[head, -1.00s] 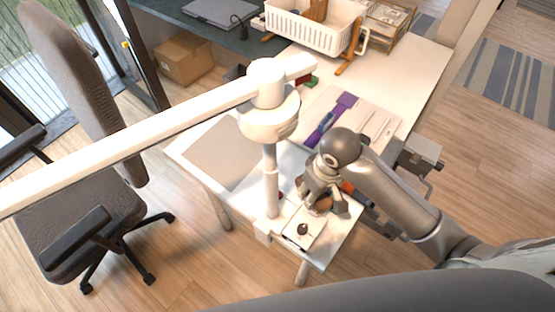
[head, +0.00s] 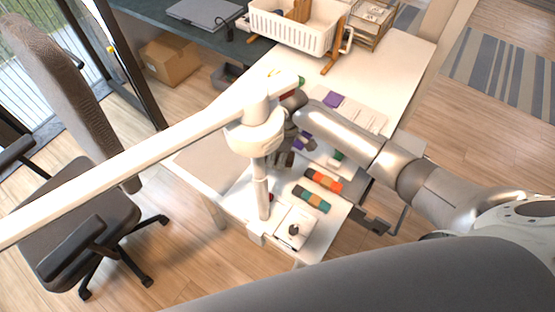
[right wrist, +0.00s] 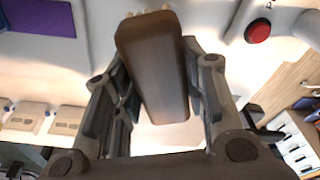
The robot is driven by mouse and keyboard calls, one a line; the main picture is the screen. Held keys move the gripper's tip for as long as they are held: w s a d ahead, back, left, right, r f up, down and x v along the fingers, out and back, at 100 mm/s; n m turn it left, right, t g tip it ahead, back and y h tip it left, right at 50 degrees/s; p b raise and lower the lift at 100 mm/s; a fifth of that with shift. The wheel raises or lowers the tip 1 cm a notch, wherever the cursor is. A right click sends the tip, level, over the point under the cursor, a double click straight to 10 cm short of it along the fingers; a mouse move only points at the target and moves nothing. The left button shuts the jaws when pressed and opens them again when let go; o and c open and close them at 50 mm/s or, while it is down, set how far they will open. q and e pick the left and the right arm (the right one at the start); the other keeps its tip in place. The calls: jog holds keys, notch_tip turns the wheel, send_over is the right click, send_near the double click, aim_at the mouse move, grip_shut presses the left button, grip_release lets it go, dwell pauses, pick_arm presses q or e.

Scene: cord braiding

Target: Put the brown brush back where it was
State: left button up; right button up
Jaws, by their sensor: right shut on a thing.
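The brown brush (right wrist: 155,70) is between the fingers of my right gripper (right wrist: 155,95) in the right wrist view, a rounded brown block with pale bristles at its far end. The gripper is shut on it. In the head view my right gripper (head: 288,148) is over the white table (head: 385,80), beside the white lamp-like stand (head: 262,185), which partly hides it. The brush cannot be made out there. My left gripper is not in view.
Orange and teal rolls (head: 322,182) lie on the table's near part, by a white block with a dark knob (head: 294,230). A purple piece (head: 333,100) lies farther back. A white basket (head: 292,27) stands at the back. The white boom (head: 130,155) crosses the left side.

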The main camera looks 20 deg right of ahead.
notch_tip(320, 180, down, 2)
jog(key=shift+f, duration=0.7)
jog(key=o, duration=1)
jog(key=shift+f, duration=0.1)
jog(key=shift+o, duration=0.2)
